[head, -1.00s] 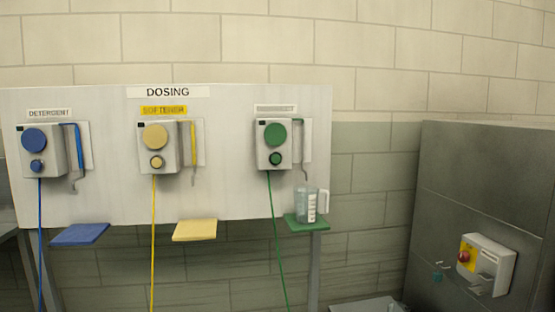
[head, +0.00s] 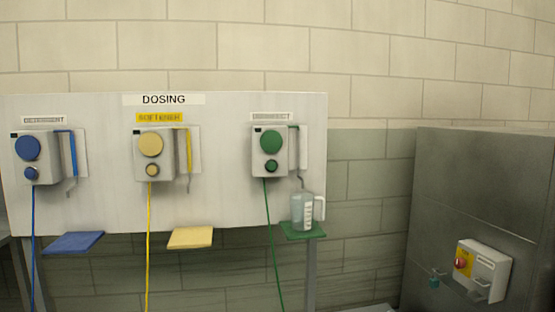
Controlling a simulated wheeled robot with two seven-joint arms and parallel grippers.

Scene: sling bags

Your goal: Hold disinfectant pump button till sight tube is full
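The disinfectant pump (head: 270,152) is a grey box at the right end of the white dosing board, with a large green disc and a smaller green button (head: 270,167) below it. Its label (head: 272,116) is hard to read. A green-topped tube (head: 302,150) runs down beside the box; its fill level is too small to tell. A clear jug (head: 303,210) with white markings and a handle stands upright on a green shelf (head: 302,233) below the tube's outlet. Neither of my grippers is in view.
A blue detergent pump (head: 37,158) and a yellow softener pump (head: 154,155) hang to the left, above a blue shelf (head: 74,243) and a yellow shelf (head: 190,238). A grey cabinet (head: 475,185) with a red-knobbed switch box (head: 483,270) stands at the right.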

